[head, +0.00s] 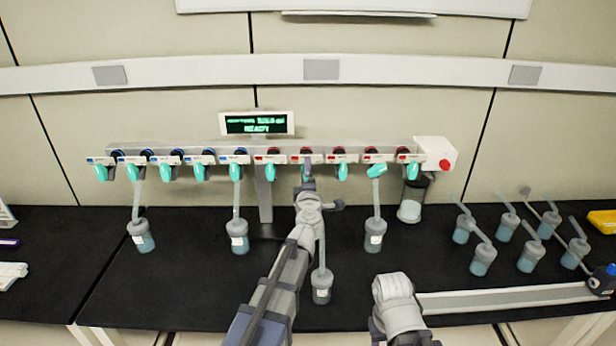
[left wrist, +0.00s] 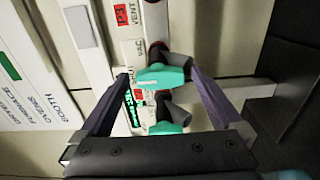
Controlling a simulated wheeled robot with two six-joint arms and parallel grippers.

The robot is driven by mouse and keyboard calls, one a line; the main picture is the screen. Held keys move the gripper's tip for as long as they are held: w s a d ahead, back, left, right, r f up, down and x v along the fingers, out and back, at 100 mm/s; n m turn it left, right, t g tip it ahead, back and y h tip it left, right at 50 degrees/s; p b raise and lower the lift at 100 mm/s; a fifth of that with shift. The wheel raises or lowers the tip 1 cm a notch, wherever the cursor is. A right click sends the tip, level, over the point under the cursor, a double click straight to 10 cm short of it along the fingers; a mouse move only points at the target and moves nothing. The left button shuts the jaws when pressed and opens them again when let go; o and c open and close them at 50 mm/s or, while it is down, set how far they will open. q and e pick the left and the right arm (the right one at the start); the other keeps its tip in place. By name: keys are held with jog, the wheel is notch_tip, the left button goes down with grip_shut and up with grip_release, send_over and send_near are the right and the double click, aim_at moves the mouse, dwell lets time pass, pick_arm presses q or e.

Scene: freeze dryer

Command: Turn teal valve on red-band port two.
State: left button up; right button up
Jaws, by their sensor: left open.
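The manifold rail (head: 218,145) carries a row of teal valves, with blue bands on the left half and red bands on the right. My left gripper (head: 308,175) is at red-band port two (head: 306,152), the second red one from the left, and mostly hides its valve. In the left wrist view, that teal valve (left wrist: 163,77) lies between the open fingers of my left gripper (left wrist: 160,85), with a gap on each side. Its white label shows VAC and VENT. A neighbouring teal valve (left wrist: 165,128) is closer to the gripper body.
Flasks on tubes hang below some ports, including one flask (head: 321,287) beneath my left arm. Neighbouring valves (head: 342,172) are close by. A display (head: 257,123) stands behind the rail. A red-button box (head: 436,153) is at its right end. Several flasks (head: 482,260) stand at right.

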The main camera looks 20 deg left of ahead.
pick_arm(q)
jog(key=v, duration=0.7)
jog(key=shift+s, duration=0.4)
jog(key=shift+d, duration=0.1)
